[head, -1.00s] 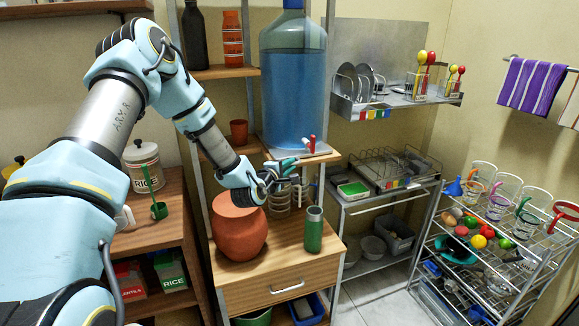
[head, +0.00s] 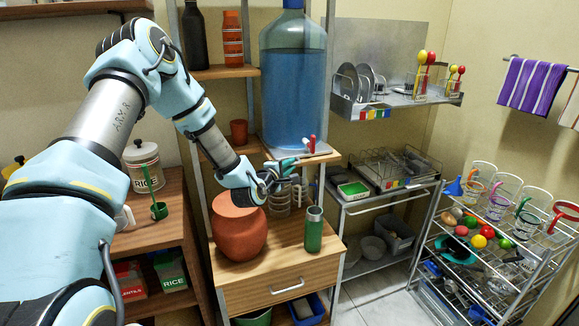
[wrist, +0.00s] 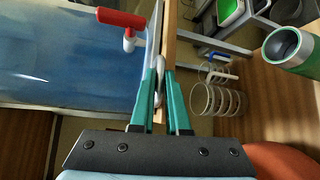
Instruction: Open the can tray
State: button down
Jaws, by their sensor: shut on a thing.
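The can tray (head: 325,157) is a light wooden board under the large blue water can (head: 292,85). Its wooden edge (wrist: 170,38) runs down the middle of the wrist view, with a small pale handle (wrist: 160,72) on it. My gripper (head: 291,168) is at the tray's front edge; in the wrist view its teal fingers (wrist: 163,85) are shut on the handle, one on each side. The fingers partly hide the handle. The water can with its red tap (wrist: 122,18) is left of the fingers in the wrist view. I cannot tell how far out the tray stands.
Below my gripper, a clay pot (head: 239,228), a green flask (head: 313,229) and a cup rack (wrist: 217,99) stand on a wooden cabinet (head: 265,262). A dish rack (head: 390,170) is to the right. Floor shows right of the cabinet.

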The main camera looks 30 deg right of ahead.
jog(key=s+a+b, duration=0.1)
jog(key=s+b, duration=0.1)
jog(key=s, duration=0.7)
jog(key=shift+f, duration=0.15)
jog(key=shift+s, duration=0.1)
jog(key=c, duration=1.2)
grip_release()
jog(key=shift+o, duration=1.4)
jog(key=shift+a, duration=0.1)
jog(key=b+v, duration=0.1)
jog(key=v, duration=0.9)
jog(key=shift+s+a+r+b, duration=0.15)
jog(key=shift+a+r+b, duration=0.1)
jog(key=shift+b, duration=0.1)
jog(key=shift+f, duration=0.1)
